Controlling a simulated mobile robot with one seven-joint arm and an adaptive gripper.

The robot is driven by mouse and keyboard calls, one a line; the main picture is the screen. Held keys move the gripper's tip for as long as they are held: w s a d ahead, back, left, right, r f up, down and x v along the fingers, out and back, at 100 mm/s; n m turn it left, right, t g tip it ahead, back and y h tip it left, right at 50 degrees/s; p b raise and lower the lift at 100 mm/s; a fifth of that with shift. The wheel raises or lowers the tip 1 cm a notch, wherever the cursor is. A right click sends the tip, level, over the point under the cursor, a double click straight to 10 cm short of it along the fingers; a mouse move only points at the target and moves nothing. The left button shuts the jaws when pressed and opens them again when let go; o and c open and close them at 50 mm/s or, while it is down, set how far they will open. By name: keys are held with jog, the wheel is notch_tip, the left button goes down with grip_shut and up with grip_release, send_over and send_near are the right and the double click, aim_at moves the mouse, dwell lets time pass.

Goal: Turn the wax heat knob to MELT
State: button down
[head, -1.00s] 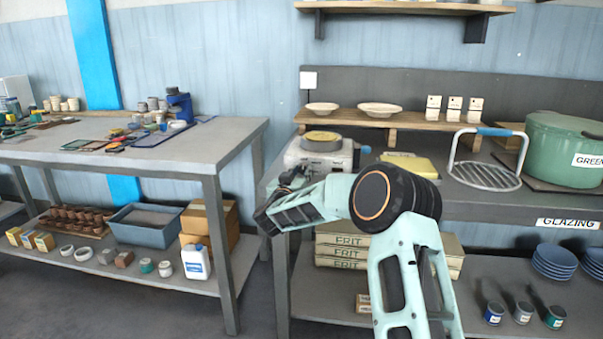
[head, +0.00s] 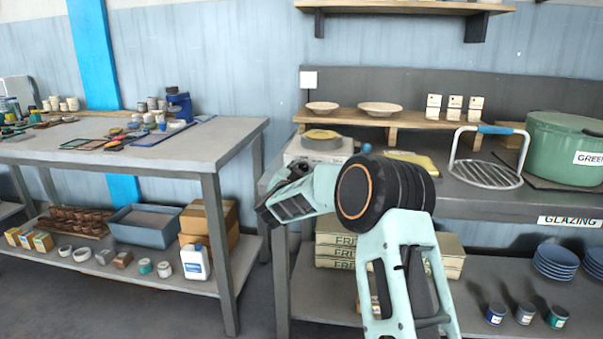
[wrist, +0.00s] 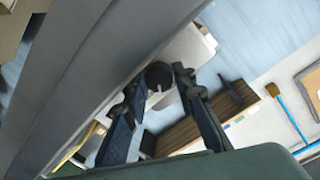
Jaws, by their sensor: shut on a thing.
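The wax heater is a pale box (head: 305,152) with a round pan (head: 320,139) on top, at the left end of the right-hand bench in the head view. My arm partly covers its front. In the wrist view a dark round knob (wrist: 158,76) with a pale mark on it sits on the pale heater face (wrist: 190,48). My gripper (wrist: 160,80) has its two dark fingers on either side of the knob, shut on it. The word MELT and other dial markings cannot be read in either view. The fingertips cannot be made out in the head view.
The grey bench edge (wrist: 100,70) runs close beside my gripper in the wrist view. A wooden riser (head: 395,120) is behind. The floor between benches is clear.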

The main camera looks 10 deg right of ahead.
jog(key=shift+m, duration=0.6)
jog(key=c, duration=1.6)
grip_release()
